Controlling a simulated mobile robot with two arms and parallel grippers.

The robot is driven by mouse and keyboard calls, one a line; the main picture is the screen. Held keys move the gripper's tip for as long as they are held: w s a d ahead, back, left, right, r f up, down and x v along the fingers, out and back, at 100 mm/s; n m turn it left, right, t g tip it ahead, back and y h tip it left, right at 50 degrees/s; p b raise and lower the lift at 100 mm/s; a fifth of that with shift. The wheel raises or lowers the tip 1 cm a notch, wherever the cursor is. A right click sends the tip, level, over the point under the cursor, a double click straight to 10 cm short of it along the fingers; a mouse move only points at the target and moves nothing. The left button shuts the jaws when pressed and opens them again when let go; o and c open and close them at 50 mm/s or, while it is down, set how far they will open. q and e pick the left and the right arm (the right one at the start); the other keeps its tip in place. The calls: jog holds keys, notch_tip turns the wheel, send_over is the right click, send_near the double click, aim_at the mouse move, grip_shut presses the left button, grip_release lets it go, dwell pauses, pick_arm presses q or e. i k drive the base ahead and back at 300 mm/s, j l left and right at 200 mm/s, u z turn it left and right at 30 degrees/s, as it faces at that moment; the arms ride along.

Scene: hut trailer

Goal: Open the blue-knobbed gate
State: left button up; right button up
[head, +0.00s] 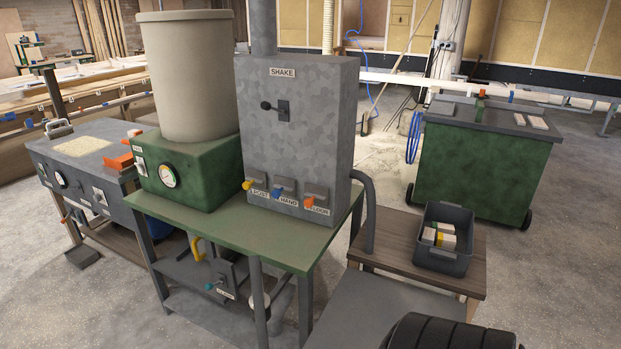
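The blue-knobbed gate (283,187) is on the lower front of a grey metal box (300,120) labelled SHAKE. It is the middle of three small gates, above a label that seems to read HAND. Its blue knob (276,194) sticks out at the lower left of the gate. To its left is a yellow-knobbed gate (258,182), and to its right an orange-knobbed gate (316,194). Whether the blue-knobbed gate is open or closed is too small to tell. Neither of my grippers is in view.
The box stands on a green table (240,232) beside a gauge unit (195,165) with a beige drum. Below is a teal-knobbed lever (209,286). A dark bin (443,262) sits on a wooden stand at right. A black ribbed shape (450,333), unidentified, is at the bottom edge.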

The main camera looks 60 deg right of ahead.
aim_at(276, 193)
jog(key=i+l+z, duration=0.15)
jog(key=i+z, duration=0.2)
jog(key=z, duration=0.15)
jog(key=i+z, duration=0.35)
jog(key=z, duration=0.15)
jog(key=i+j+z, duration=0.1)
jog(key=i+z, duration=0.25)
jog(key=z, duration=0.15)
jog(key=i+z, duration=0.1)
jog(key=z, duration=0.8)
jog(key=i+j+z, duration=0.15)
jog(key=z, duration=0.3)
